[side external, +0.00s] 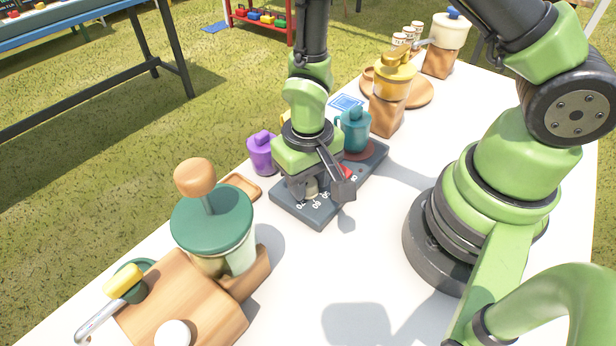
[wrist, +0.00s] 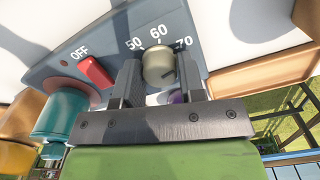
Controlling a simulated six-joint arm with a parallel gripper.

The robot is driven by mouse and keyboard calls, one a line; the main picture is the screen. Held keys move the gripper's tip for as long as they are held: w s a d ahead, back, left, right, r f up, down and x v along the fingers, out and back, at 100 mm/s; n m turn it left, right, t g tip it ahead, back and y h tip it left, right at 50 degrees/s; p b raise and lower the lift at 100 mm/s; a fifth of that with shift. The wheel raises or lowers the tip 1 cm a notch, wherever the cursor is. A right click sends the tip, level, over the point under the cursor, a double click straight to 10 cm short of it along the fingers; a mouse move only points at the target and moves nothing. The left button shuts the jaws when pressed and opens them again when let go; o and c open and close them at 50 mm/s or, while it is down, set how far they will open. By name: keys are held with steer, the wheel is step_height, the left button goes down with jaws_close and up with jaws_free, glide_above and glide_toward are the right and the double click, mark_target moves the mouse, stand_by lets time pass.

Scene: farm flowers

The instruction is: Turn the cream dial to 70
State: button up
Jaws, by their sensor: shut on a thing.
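The cream dial (wrist: 157,68) sits on the grey control panel (wrist: 95,40), by the printed marks 50, 60 and 70. My gripper (wrist: 158,78) is shut on the dial, with one finger on each side of it in the wrist view. The dial's top faces the wrist camera, but I cannot tell which mark it points to. In the side view my gripper (side external: 311,186) reaches down over the near end of the panel (side external: 296,210) and partly covers the dial.
A red switch (wrist: 96,72) by OFF and a teal pot (side external: 355,131) are on the panel. A purple pot (side external: 261,153) stands to the left. A green-lidded grinder (side external: 211,217) stands nearer the camera. White tabletop (side external: 350,265) is clear at the front.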

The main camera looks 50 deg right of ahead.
steer(key=o, duration=0.9)
steer(key=shift+r, duration=0.15)
step_height(320, 180, up, 10)
steer(key=shift+f, duration=0.15)
step_height(320, 180, up, 11)
steer(key=t+y, duration=0.1)
steer(key=t, duration=0.2)
glide_above(308, 182)
steer(key=s+d, duration=0.2)
steer(key=d, duration=0.1)
steer(key=s+r+t, duration=0.1)
steer(key=s+r, duration=0.1)
steer(key=s+d+r+t, duration=0.1)
steer(key=s+r, duration=0.2)
steer(key=s+d+r+t+y, duration=0.1)
steer(key=s+r+t, duration=0.1)
steer(key=shift+s+r+m, duration=0.15)
steer(key=shift+s+m, duration=0.15)
steer(key=shift+m, duration=0.1)
